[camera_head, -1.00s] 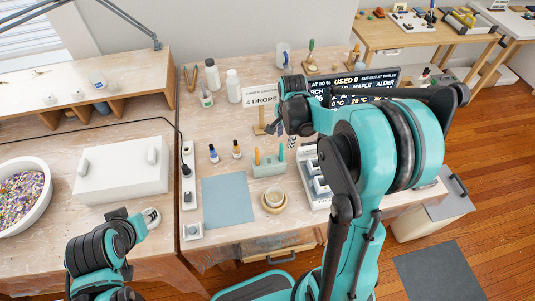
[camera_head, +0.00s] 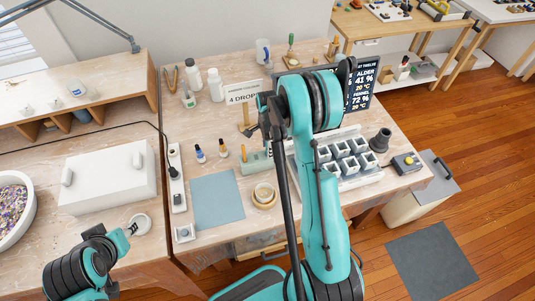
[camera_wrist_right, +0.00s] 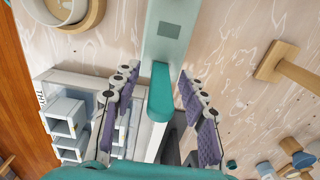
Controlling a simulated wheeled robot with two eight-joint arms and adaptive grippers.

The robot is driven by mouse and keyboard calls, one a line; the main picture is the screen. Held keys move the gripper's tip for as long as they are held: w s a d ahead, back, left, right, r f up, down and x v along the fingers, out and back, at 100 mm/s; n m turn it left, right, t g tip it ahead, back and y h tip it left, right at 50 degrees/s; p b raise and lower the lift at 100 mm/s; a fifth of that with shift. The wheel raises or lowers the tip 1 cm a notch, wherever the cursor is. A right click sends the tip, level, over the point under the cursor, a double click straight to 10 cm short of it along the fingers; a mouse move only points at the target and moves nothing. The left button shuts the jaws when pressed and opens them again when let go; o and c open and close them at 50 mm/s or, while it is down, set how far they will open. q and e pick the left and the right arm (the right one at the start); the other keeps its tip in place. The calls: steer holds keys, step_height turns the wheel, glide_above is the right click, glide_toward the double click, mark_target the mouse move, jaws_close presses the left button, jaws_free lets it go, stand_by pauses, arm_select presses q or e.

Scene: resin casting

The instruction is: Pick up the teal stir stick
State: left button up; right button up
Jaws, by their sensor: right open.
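The teal stir stick (camera_wrist_right: 159,92) stands up from a pale green holder block (camera_wrist_right: 172,28) in the right wrist view. My right gripper (camera_wrist_right: 158,88) is open, with one finger on each side of the stick and a gap visible on both sides. In the head view the holder (camera_head: 255,163) stands on the bench with an orange stick (camera_head: 243,153) in it. My right gripper (camera_head: 267,128) is just above the holder's right end and hides the teal stick there. My left gripper (camera_head: 128,230) is at lower left, its fingers too unclear to read.
A blue-grey mat (camera_head: 217,200) lies left of the holder, and a cup on a wooden ring (camera_head: 264,196) stands in front. A tray of white moulds (camera_head: 350,160) is to the right. Small bottles (camera_head: 199,154) and a sign card (camera_head: 242,92) stand behind.

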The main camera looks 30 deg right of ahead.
steer(key=shift+f, duration=0.5)
jaws_close()
arm_select(q)
steer(key=shift+f, duration=0.1)
arm_select(e)
steer(key=shift+r, duration=0.1)
